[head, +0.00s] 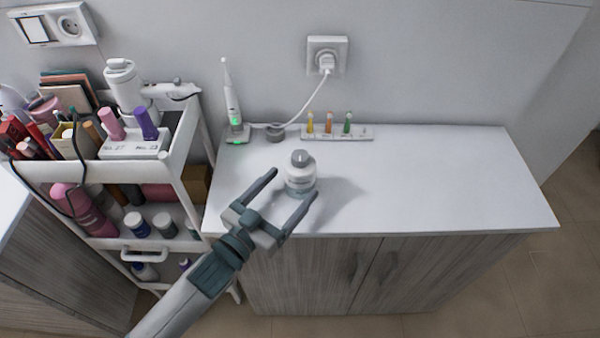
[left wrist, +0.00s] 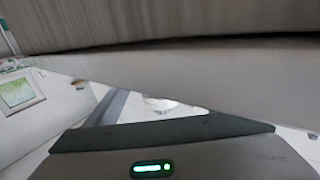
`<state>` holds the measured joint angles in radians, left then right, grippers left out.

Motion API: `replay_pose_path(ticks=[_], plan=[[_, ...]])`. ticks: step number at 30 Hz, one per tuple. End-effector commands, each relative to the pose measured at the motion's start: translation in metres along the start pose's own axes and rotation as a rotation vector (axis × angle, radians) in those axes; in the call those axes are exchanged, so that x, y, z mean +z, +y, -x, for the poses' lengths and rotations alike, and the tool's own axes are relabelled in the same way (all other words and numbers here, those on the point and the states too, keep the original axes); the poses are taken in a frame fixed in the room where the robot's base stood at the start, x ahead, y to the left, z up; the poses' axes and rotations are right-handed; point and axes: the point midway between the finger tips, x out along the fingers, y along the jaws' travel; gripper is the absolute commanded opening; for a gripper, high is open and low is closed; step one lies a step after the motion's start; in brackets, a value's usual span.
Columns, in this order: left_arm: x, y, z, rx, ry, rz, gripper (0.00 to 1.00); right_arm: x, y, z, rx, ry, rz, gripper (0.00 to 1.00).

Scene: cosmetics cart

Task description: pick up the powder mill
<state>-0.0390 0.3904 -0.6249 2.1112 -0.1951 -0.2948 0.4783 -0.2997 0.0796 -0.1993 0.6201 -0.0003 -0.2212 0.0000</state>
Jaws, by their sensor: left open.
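The powder mill (head: 300,172) is a small pale, rounded container with a grey cap. It stands upright on the white countertop (head: 430,185), near its front left part. My left gripper (head: 293,184) is open and reaches in from the front left. Its two fingers point at the mill, one tip to the left and one to the front right, with the mill at the mouth of the jaws. I cannot tell whether either finger touches it. In the left wrist view a small pale rounded patch (left wrist: 160,103) shows past my gripper, mostly hidden. My right gripper is not in view.
A charging electric toothbrush (head: 232,105) and a rack of small coloured vials (head: 335,132) stand by the wall behind the mill. A white cart (head: 165,172) full of cosmetics stands at the left. The countertop's right half is clear.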

Motion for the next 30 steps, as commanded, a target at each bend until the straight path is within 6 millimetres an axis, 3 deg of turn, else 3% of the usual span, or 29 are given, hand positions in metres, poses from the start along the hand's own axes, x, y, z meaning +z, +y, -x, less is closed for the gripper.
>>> replay_pose_path(ticks=[5, 10, 26, 30], plan=[[-0.008, 0.003, -0.023, 0.0, 0.001, -0.002, 0.78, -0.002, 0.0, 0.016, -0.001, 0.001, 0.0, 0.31], [-0.005, 0.003, -0.04, 0.0, 0.002, 0.0, 0.78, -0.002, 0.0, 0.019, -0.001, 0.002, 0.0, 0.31], [-0.003, 0.003, -0.042, 0.001, 0.001, -0.001, 0.78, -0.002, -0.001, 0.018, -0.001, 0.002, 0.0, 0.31], [-0.003, 0.003, -0.042, 0.001, 0.001, -0.001, 0.44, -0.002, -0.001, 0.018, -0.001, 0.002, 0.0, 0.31]])
